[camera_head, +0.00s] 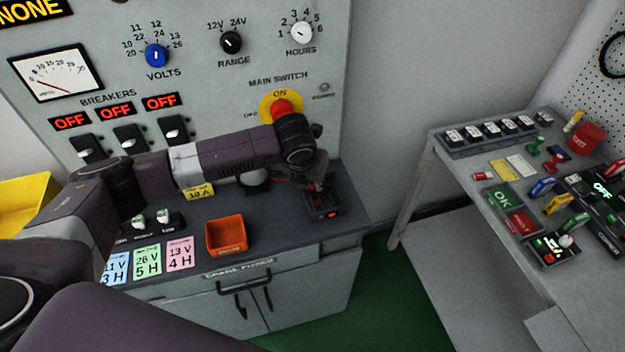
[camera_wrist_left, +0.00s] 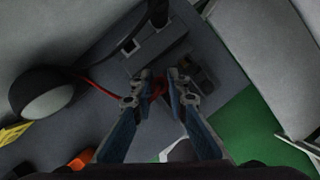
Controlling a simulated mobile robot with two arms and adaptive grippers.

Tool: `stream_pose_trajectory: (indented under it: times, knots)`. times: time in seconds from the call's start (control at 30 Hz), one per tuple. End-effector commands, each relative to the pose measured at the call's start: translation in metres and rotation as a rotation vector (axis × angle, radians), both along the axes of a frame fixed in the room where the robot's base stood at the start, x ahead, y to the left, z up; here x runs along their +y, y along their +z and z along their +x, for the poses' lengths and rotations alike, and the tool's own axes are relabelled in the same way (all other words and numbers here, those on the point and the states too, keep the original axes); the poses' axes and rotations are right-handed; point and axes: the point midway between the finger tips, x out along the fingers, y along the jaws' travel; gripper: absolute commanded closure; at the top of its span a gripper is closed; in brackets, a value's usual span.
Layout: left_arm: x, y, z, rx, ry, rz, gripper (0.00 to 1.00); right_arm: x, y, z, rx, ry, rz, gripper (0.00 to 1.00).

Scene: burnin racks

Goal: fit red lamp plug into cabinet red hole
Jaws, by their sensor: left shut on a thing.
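The red lamp plug (camera_wrist_left: 158,88) is between the fingertips of my left gripper (camera_wrist_left: 160,84), which is shut on it above the desk top. A red cable (camera_wrist_left: 98,86) runs from it toward a dark rounded lamp (camera_wrist_left: 42,92) at the left of the left wrist view. In the head view my left gripper (camera_head: 314,178) is over the right end of the desk, just above a black block (camera_head: 324,205) with a small red light. The plug's tip and the red hole cannot be made out. My right gripper is not in view.
An orange tray (camera_head: 227,251), several coloured cards (camera_head: 147,261) and a yellow label (camera_head: 199,191) lie on the desk (camera_head: 283,224). The grey panel (camera_head: 210,75) with switches stands behind. A side table (camera_head: 462,162) with many parts is at right, across green floor (camera_head: 391,290).

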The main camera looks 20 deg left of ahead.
Motion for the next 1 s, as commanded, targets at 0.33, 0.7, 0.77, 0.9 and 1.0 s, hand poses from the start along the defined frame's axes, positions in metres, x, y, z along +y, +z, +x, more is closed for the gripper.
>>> stream_pose_trajectory:
  times: [0.33,0.7,0.77,0.9,1.0]
  knots:
    - [-0.0001,-0.001,0.0,0.0,0.0,0.0,1.0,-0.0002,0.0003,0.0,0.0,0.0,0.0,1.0]
    - [-0.0001,-0.0059,-0.0004,0.001,0.001,0.0,1.0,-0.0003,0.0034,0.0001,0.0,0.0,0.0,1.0]
    - [0.0,-0.0072,-0.0005,0.001,0.001,0.0,1.0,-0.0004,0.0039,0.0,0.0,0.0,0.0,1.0]
    - [0.0,-0.009,-0.0007,0.001,0.0,0.0,1.0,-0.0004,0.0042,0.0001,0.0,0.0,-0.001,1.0]
    - [0.0,-0.0091,-0.0006,0.001,0.0,0.0,1.0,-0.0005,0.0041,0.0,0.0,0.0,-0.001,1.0]
